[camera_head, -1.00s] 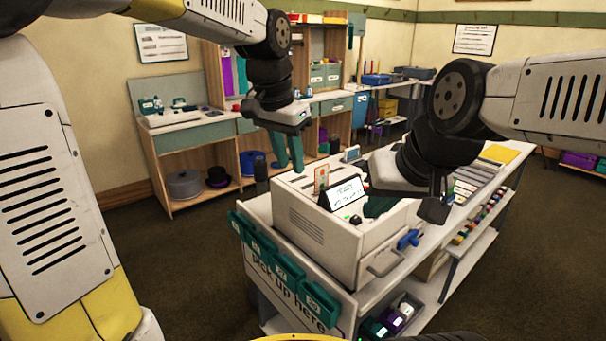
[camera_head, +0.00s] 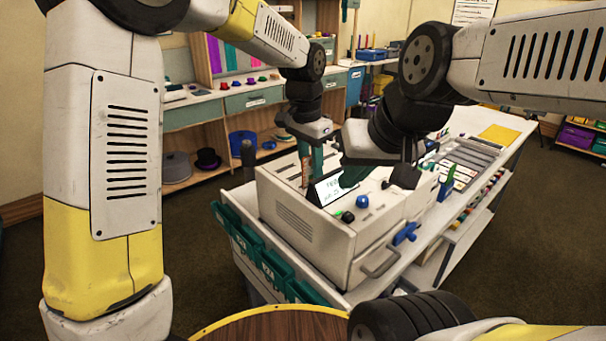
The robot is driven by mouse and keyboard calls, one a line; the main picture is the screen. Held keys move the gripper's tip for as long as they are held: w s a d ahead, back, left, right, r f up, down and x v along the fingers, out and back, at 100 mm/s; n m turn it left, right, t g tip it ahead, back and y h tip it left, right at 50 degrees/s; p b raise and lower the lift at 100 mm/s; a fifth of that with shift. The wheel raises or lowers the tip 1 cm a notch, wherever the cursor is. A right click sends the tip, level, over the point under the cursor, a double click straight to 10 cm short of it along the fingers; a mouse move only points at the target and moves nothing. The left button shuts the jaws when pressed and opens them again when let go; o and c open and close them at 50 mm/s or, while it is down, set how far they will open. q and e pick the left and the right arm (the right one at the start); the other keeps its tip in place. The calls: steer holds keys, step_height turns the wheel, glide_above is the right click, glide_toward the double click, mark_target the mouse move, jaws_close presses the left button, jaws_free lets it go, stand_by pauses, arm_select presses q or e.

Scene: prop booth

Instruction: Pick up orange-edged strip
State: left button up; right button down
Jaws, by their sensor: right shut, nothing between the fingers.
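The orange-edged strip (camera_head: 306,170) stands upright at the top of the white boxy machine (camera_head: 298,215), left of its small tilted display (camera_head: 328,188). My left gripper (camera_head: 312,168) points down at the strip, its teal fingers overlapping or right beside it. I cannot tell whether they are closed on it. The strip's lower end is near the display and partly hard to see. My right gripper (camera_head: 350,180) is shut and empty, low over the machine just right of the display. It hides part of the machine's top.
The machine sits on a white cart with teal bins (camera_head: 272,268) on its left side. A round wooden surface (camera_head: 270,328) is at the bottom. Shelves with a black hat (camera_head: 208,159) stand behind.

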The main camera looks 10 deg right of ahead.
arm_select(q)
steer(key=shift+f, duration=0.35)
jaws_close()
steer(key=shift+r, duration=0.15)
step_height(320, 180, up, 10)
steer(key=shift+f, duration=0.1)
stand_by(0.4)
